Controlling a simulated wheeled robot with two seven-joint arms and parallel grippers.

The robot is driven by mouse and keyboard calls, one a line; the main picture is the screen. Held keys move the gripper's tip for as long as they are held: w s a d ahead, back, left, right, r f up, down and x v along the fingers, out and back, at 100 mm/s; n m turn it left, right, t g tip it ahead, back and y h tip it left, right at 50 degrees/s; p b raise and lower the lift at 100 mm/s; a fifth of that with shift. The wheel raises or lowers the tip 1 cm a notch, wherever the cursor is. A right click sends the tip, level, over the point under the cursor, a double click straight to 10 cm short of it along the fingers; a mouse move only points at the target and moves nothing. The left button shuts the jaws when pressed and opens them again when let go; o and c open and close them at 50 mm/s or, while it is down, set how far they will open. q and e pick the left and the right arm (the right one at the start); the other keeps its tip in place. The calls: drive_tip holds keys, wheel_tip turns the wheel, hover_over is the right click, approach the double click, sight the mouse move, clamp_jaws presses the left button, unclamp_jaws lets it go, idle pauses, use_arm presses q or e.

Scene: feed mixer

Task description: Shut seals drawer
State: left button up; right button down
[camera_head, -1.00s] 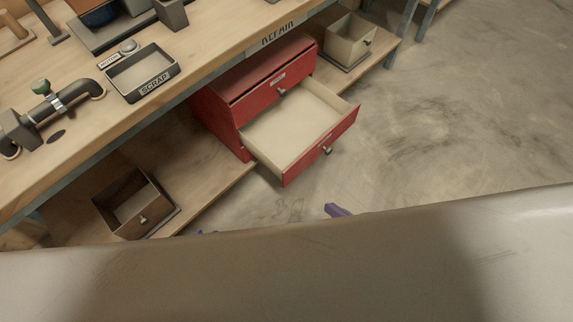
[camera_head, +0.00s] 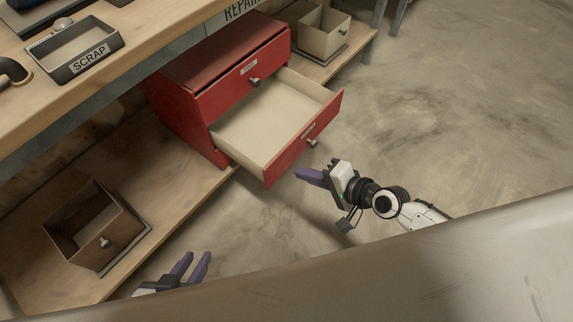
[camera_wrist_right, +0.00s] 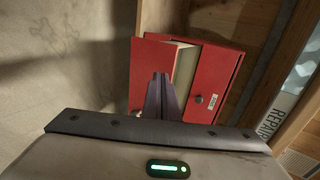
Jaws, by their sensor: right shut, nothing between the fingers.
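The red cabinet (camera_head: 185,100) stands on the wooden shelf under the bench. Its lower drawer (camera_head: 305,138) is pulled far out and looks empty; the label on its front is too small to read. Its upper drawer (camera_head: 242,88) is shut. My right gripper (camera_head: 298,174) is shut and empty, just in front of and below the lower drawer's front, near its knob (camera_head: 312,142). In the right wrist view the shut fingers (camera_wrist_right: 162,82) point at the open drawer (camera_wrist_right: 148,72); contact cannot be told. My left gripper (camera_head: 195,262) is open and empty, low at the left.
A brown open box with a knob (camera_head: 90,235) sits on the lower shelf at left. A beige box (camera_head: 322,40) sits beyond the cabinet. The scrap tray (camera_head: 85,62) is on the bench above. The floor right of the drawer is clear.

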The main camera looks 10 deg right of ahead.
sight(276, 161)
drive_tip(key=w+a, duration=0.2)
drive_tip(key=w+a+f, duration=0.1)
drive_tip(key=w+a, duration=0.1)
drive_tip(key=w, duration=0.1)
drive_tip(key=shift+f, duration=0.15)
use_arm(q)
drive_tip(key=shift+w, duration=0.15)
use_arm(e)
drive_tip(key=shift+d, duration=0.1)
use_arm(q)
drive_tip(key=shift+a+f, duration=0.1)
drive_tip(key=shift+f, duration=0.05)
